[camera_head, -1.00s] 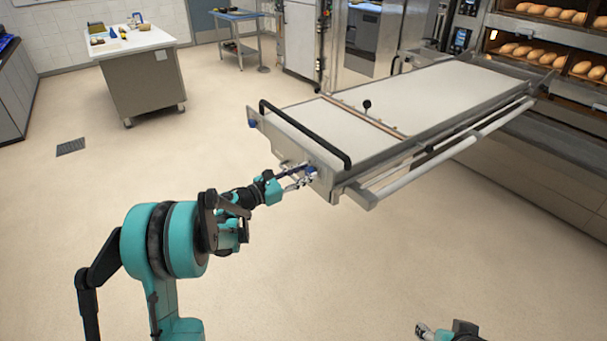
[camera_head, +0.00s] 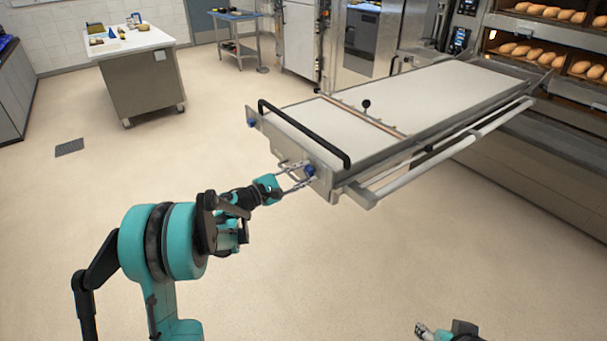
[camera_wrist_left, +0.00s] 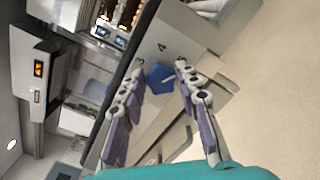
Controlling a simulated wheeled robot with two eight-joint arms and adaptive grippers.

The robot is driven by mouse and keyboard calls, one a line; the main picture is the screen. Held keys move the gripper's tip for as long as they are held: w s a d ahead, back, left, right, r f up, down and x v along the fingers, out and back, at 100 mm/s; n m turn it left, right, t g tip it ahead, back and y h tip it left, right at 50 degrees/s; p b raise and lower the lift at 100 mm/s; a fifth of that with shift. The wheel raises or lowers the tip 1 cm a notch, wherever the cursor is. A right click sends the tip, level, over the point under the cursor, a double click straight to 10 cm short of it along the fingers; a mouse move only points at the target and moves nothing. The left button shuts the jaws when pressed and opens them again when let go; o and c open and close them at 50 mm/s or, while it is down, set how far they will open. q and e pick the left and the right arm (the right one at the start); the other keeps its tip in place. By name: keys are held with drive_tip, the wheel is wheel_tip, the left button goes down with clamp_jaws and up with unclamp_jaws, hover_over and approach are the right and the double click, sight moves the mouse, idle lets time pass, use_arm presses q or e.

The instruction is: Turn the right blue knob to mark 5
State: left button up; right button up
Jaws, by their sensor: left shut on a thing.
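The right blue knob (camera_head: 309,170) sits on the front end panel of the loader, below the black handle bar. In the left wrist view the blue knob (camera_wrist_left: 158,79) lies between my fingertips, with a printed 4 and what looks like a 3 on the panel beside it. Its pointer cannot be made out. My left gripper (camera_head: 298,176) is shut on this knob, one finger on each side; its two fingers also show in the wrist view (camera_wrist_left: 160,80). My right gripper (camera_head: 422,330) is at the bottom edge, far from the panel, too small to judge.
Another blue knob (camera_head: 252,123) is at the panel's left end. A steel side rail (camera_head: 430,160) extends along the loader's right. Ovens with bread (camera_head: 540,53) stand behind. The floor around my left arm is clear.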

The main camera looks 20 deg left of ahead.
use_arm(q)
drive_tip(key=shift+f, duration=0.1)
idle(0.4)
drive_tip(key=o, duration=1.2)
drive_tip(key=shift+c, duration=0.2)
drive_tip(key=v, duration=1.2)
